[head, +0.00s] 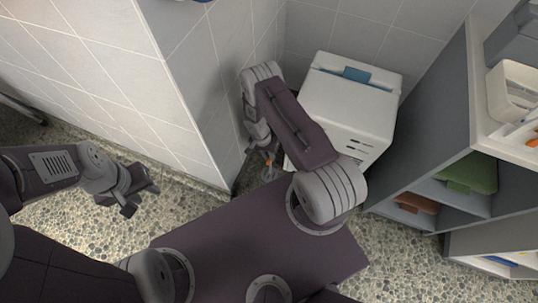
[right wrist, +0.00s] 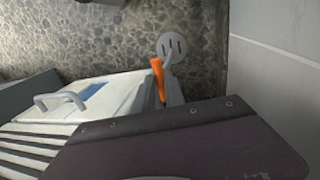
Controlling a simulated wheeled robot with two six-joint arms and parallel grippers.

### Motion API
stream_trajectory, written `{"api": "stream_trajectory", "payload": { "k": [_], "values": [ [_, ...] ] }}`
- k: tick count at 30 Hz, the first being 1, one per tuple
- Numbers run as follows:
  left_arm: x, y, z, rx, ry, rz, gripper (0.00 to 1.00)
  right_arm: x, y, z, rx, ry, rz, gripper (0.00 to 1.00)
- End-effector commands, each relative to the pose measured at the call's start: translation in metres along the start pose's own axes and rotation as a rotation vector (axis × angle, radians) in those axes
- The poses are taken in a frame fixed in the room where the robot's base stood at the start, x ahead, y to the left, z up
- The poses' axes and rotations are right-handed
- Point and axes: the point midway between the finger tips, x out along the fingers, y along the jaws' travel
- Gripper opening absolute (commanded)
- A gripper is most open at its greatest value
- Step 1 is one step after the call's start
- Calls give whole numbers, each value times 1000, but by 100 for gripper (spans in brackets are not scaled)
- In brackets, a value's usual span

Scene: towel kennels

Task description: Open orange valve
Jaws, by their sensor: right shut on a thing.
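The orange valve (head: 268,162) shows as a small orange piece low by the wall corner, beside the white machine. My own arm hides most of the fingers and the valve body. My left gripper (head: 139,199) is open and empty, above the pebbled floor at the left, away from the valve.
A white machine (head: 352,100) with a blue label stands right of my right arm. A tiled wall block (head: 200,95) is close on the left of it. Grey shelves (head: 445,130) with bins and folded cloths stand at the right. The floor (head: 70,235) at the left is clear.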

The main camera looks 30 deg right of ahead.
Motion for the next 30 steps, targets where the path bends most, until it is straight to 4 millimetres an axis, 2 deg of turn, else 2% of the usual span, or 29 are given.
{"api": "stream_trajectory", "payload": {
  "k": [1, 2, 4, 14, 24, 30],
  "values": [
    [0, 0, 0, 0, 0, 0, 36, 0, 0, 0, -3, 0, 0, 0],
    [0, 0, 0, 0, 0, 0, 36, 0, 0, 0, -3, 0, 0, 17],
    [0, 0, 0, 0, 0, 0, 36, 0, 0, 0, -2, 0, 0, 36],
    [-3, 0, 0, 0, 0, 0, 36, -4, 0, 0, -1, 0, 0, 36],
    [-43, 1, -4, 0, 0, 0, 36, -76, 1, 0, -2, 1, -1, 36],
    [-48, 1, -5, 0, 0, 0, 36, -91, 0, 0, -1, 0, 0, 36]
  ]
}}
